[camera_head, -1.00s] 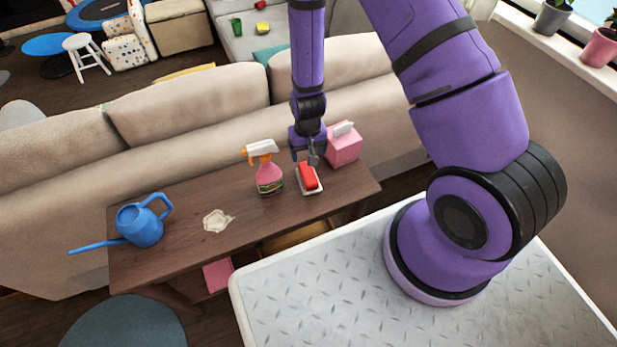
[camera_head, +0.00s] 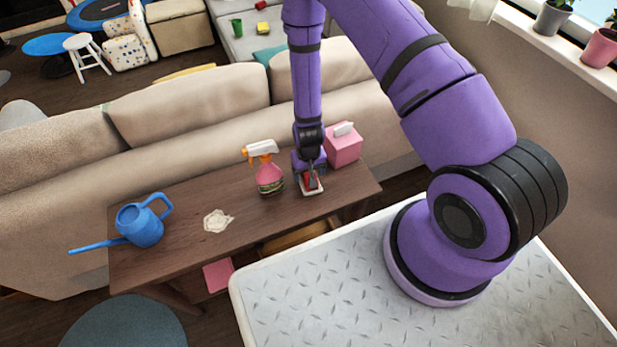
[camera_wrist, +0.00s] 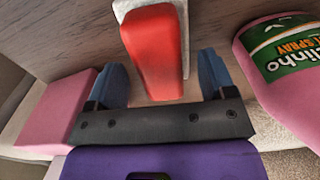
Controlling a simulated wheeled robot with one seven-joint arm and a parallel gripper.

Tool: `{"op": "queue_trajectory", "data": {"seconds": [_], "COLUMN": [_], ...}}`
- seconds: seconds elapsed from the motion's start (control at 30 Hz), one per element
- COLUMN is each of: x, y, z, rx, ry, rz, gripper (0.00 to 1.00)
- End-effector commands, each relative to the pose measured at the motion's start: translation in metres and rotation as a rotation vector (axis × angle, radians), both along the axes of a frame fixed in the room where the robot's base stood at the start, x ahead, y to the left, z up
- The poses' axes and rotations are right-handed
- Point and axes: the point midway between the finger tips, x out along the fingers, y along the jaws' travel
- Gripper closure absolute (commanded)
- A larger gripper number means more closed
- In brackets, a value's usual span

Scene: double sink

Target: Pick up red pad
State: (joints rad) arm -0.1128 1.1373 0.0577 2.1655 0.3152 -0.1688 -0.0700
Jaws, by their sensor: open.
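The red pad (camera_wrist: 155,50) lies on a small white tray (camera_wrist: 122,8) on the wooden table. In the wrist view it stands between the two fingers of my gripper (camera_wrist: 163,80), with a gap on each side. The gripper is open. In the head view my gripper (camera_head: 311,182) is down over the tray (camera_head: 312,192) and hides most of the pad; only a bit of red shows.
A pink spray bottle (camera_head: 269,178) stands close to the left of the tray. A pink tissue box (camera_head: 343,149) stands behind it to the right. A blue watering can (camera_head: 140,224) and a pale spill (camera_head: 217,221) are farther left. The sofa (camera_head: 190,110) backs the table (camera_head: 180,260).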

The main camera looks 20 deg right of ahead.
Motion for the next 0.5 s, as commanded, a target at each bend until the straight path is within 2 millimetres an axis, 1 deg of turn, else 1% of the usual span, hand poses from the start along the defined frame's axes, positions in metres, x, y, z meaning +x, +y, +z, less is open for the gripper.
{"op": "queue_trajectory", "data": {"seconds": [0.03,0.13,0.37,0.47,0.5], "x": [-0.0005,-0.0005,-0.0002,-0.0002,-0.0002], "y": [0.0000,0.0000,-0.0002,-0.0002,-0.0002], "z": [-0.0047,-0.0093,-0.0099,-0.0098,-0.0097], "rx": [0.000,0.000,0.000,0.000,0.000], "ry": [0.001,0.001,0.000,0.000,0.000], "rz": [0.000,0.000,-0.001,-0.001,-0.001], "gripper": [0.23,0.23,0.23,0.44,0.53]}}
